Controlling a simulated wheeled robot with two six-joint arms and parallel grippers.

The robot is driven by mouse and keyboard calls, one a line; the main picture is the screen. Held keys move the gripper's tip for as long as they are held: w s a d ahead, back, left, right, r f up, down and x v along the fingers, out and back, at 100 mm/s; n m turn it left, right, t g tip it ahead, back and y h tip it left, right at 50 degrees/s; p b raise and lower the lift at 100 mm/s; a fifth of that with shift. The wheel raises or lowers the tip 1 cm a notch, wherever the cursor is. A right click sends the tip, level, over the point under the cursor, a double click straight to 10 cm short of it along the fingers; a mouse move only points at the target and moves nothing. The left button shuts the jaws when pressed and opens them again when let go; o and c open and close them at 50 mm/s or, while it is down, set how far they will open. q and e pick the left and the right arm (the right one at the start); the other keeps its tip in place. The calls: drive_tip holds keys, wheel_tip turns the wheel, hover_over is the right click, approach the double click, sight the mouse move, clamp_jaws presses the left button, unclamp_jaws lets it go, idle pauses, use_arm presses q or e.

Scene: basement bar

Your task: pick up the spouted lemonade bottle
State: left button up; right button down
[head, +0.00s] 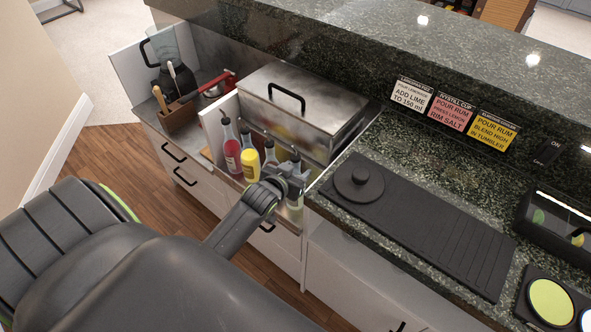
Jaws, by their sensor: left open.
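Several spouted bottles stand in a row in a metal rail on the front of the counter. From the left they are a bottle with red contents (232,152), a bottle with a bright yellow body (251,164), a dark-necked bottle (270,152) and a pale bottle (296,204) at the right end. The labels are too small to read, so I cannot tell which one is the lemonade. My left gripper (287,178) is open at the right end of the row, in front of the pale bottle and hiding much of it. I cannot tell whether it touches. My right gripper is out of view.
A steel lidded bin (305,105) stands right behind the bottles. A blender (172,70) and a wooden tool holder (177,115) are at the left. A black mat (420,225) with a round black lid (359,182) lies on the granite counter.

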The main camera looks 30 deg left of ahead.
use_arm(q)
drive_tip(key=shift+x, duration=0.95)
drive_tip(key=shift+c, duration=0.4)
clamp_jaws()
